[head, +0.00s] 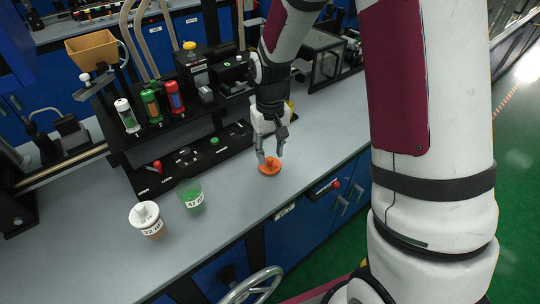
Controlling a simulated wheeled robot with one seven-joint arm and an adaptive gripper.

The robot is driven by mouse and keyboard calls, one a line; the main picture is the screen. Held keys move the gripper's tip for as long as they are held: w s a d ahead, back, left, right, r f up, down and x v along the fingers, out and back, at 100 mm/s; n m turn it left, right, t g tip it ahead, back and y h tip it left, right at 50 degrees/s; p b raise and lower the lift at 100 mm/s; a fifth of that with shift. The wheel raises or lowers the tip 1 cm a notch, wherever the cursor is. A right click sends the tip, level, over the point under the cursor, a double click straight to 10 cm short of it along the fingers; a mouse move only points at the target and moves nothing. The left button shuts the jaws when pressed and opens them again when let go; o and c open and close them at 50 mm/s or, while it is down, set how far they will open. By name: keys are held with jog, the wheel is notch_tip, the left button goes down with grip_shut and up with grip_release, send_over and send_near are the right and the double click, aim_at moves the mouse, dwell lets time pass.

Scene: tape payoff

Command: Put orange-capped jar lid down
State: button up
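The orange lid (270,168), a round disc with a small raised knob, lies on the grey bench top near its front edge. My gripper (270,155) points down just above it, its two fingers spread apart on either side of the knob. The fingers look open, with a gap around the knob; whether either tip touches the lid is too small to tell. A green, labelled jar (191,197) without a visible lid stands to the left. Further left is a jar with brown contents (150,226) under a white lid.
A black rack (180,120) with green, white and red tubes stands behind, above a black panel (195,158) with coloured knobs. A wooden hopper (92,50) is at the back left. Bare bench lies between the green jar and the orange lid. A handwheel (254,286) is below the front edge.

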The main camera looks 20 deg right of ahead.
aim_at(270, 158)
notch_tip(270, 158, up, 10)
jog(key=s+r+t, duration=0.2)
jog(key=s+r, duration=0.8)
jog(key=s, duration=0.1)
jog(key=s+r+t, duration=0.2)
jog(key=s, duration=1.2)
jog(key=shift+d, duration=0.15)
jog(key=shift+s+r+p, duration=0.1)
jog(key=shift+r+p, duration=0.4)
jog(key=shift+r, duration=0.1)
